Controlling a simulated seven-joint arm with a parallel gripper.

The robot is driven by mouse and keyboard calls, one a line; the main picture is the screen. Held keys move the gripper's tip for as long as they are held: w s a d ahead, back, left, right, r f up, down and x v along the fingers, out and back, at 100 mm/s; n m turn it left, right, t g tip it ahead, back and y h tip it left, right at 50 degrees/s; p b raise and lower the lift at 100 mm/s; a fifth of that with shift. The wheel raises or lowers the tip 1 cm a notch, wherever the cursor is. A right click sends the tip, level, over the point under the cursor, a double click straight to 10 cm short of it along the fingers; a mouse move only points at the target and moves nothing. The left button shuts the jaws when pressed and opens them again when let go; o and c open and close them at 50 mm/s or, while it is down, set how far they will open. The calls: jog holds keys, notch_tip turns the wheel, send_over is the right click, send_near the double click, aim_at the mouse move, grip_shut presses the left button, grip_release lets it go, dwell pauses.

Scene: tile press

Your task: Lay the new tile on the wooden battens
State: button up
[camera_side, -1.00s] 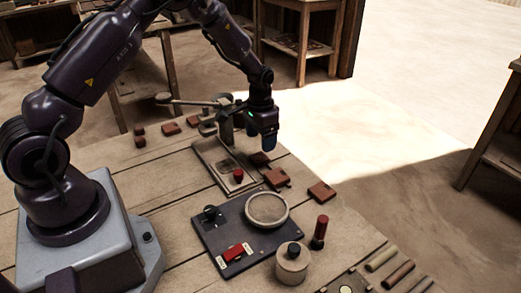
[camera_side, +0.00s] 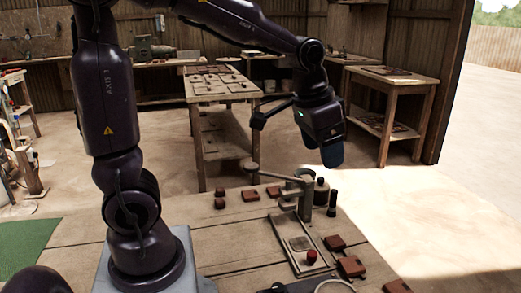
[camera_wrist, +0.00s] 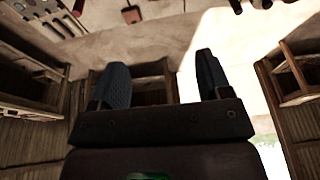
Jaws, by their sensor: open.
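My gripper (camera_side: 331,157) hangs high at right of centre in the side view, above and behind the press, its fingers pointing down. In the wrist view its two fingers (camera_wrist: 160,62) stand wide apart with nothing between them. The press (camera_side: 300,240) lies on the bench, a flat pale frame with a red knob (camera_side: 311,257). A paler flat square (camera_side: 300,243) sits in it; I cannot tell whether it is a tile. Several red-brown tiles lie around, such as one tile (camera_side: 335,243) beside the press. I cannot tell which is new. No battens show clearly.
More red-brown blocks (camera_side: 250,195) lie along the bench's (camera_side: 235,243) far side. A small jar (camera_side: 321,192) and a dark upright tool (camera_side: 332,204) stand behind the press. A side table (camera_side: 390,75) is at back right.

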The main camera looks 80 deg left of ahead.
jog(key=s+d+r+t, duration=0.1)
jog(key=s+d, duration=0.1)
jog(key=s, duration=0.4)
jog(key=s+d+r+t, duration=0.1)
jog(key=s, duration=0.6)
jog(key=shift+d+r, duration=0.3)
jog(key=shift+d, duration=0.05)
